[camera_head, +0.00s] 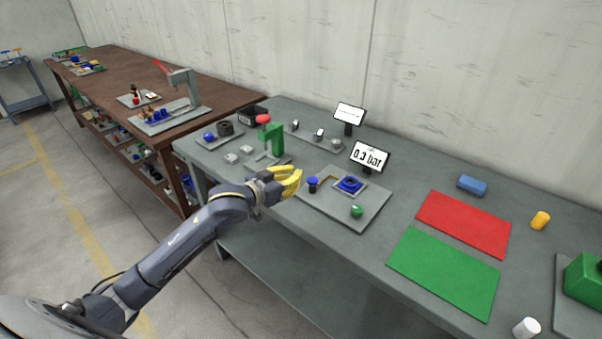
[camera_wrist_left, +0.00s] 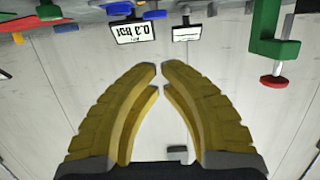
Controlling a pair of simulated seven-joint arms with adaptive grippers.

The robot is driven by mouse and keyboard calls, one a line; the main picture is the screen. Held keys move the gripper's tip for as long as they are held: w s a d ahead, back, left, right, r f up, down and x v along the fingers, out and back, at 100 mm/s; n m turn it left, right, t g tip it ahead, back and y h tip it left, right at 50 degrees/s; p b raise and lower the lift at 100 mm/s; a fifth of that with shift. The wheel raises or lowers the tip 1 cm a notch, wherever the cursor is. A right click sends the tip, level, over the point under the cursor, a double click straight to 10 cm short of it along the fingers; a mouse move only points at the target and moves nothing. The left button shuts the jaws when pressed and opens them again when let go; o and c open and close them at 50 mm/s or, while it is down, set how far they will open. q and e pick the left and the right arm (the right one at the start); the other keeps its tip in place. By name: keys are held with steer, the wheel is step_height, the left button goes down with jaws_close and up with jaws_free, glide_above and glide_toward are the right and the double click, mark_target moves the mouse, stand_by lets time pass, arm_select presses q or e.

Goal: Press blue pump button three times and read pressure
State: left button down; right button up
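The pump panel (camera_head: 372,213) is a grey plate on the near table. It carries a small post with a blue cap (camera_head: 312,181), a blue ring-shaped part (camera_head: 349,185) and a green knob (camera_head: 356,211). The pressure display (camera_head: 370,156) behind it reads 0.3 bar; it also shows upside down in the left wrist view (camera_wrist_left: 132,31). My left gripper (camera_head: 299,178) is just left of the blue-capped post in the head view; contact cannot be told. Its yellow fingers (camera_wrist_left: 160,67) are drawn together at the tips with nothing between them. My right gripper is not in view.
A green press with a red knob (camera_head: 263,119) stands left of my gripper. A second display (camera_head: 349,114) is behind. Red (camera_head: 464,223) and green (camera_head: 444,271) mats lie to the right, with a blue block (camera_head: 472,185) and a yellow cylinder (camera_head: 540,220).

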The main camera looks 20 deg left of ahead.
arm_select(q)
steer(key=shift+s+a+r, duration=0.2)
steer(key=shift+s, duration=0.45)
stand_by(0.3)
